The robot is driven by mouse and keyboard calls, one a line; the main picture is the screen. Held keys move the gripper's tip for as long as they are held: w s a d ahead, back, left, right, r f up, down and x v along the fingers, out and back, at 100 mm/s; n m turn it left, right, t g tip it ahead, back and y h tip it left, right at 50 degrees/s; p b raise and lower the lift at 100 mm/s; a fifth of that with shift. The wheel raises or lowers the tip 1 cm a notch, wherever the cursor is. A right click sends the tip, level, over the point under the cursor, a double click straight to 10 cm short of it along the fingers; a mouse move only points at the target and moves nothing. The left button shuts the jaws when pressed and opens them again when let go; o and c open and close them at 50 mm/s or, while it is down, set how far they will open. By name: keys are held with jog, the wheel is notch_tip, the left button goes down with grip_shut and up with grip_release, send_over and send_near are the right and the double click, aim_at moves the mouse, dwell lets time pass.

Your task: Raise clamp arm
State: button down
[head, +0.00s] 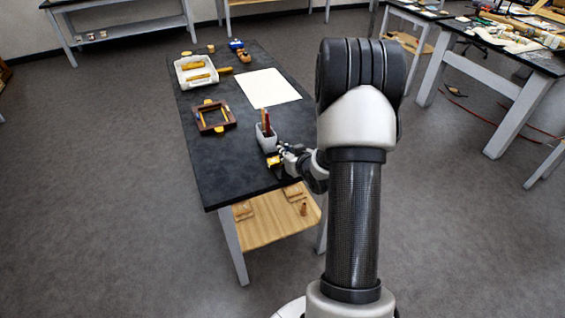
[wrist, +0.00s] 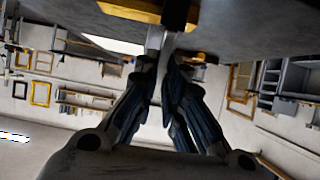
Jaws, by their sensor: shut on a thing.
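A yellow and black clamp (head: 272,162) sits at the right front edge of the black-topped table, just in front of a grey cup. My gripper (head: 284,153) reaches in from the right and is at the clamp. In the wrist view, the clamp's yellow body (wrist: 130,10) and a dark part show at the top. There my gripper's fingertips (wrist: 164,40) are close together, shut on the clamp arm, right below the dark part. The fingers hide most of the held piece, so its angle is hard to tell.
The grey cup (head: 265,139) with tools stands close behind the clamp. A dark wooden frame (head: 231,119) with yellow clamps, a white tray (head: 180,77) and a white sheet (head: 268,88) lie farther back on the table (head: 215,175). The front left of the tabletop is clear.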

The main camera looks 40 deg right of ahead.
jog(key=shift+s+b, duration=0.1)
jog(key=shift+b, duration=0.35)
jog(key=c, duration=1.7)
grip_release()
jog(key=v, duration=1.2)
jog(key=shift+s+f, duration=0.15)
jog(key=shift+f, duration=0.05)
jog(key=shift+a, duration=0.1)
